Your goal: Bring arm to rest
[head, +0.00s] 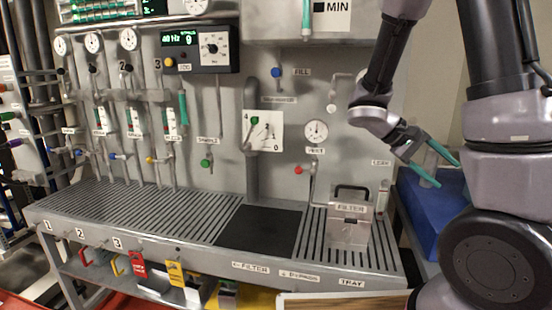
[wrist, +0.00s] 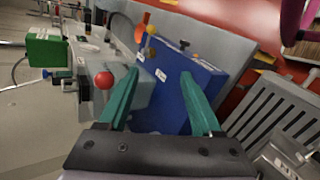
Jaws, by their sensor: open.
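My arm reaches in from the right side of the head view. My gripper (head: 440,170) has green fingers spread apart with nothing between them. It is in the air right of the panel, in front of or above a blue box (head: 430,218). In the wrist view my gripper (wrist: 160,76) is also open and empty, and the blue box (wrist: 170,92) shows beyond and between the fingers. I cannot tell the exact distance to the box.
A grey filter box (head: 348,232) with a black handle stands on the slotted bench (head: 150,214), left of my gripper. The panel (head: 220,130) behind carries gauges, valves and a green display (head: 182,39). A red knob (wrist: 105,80) shows left of the fingers in the wrist view.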

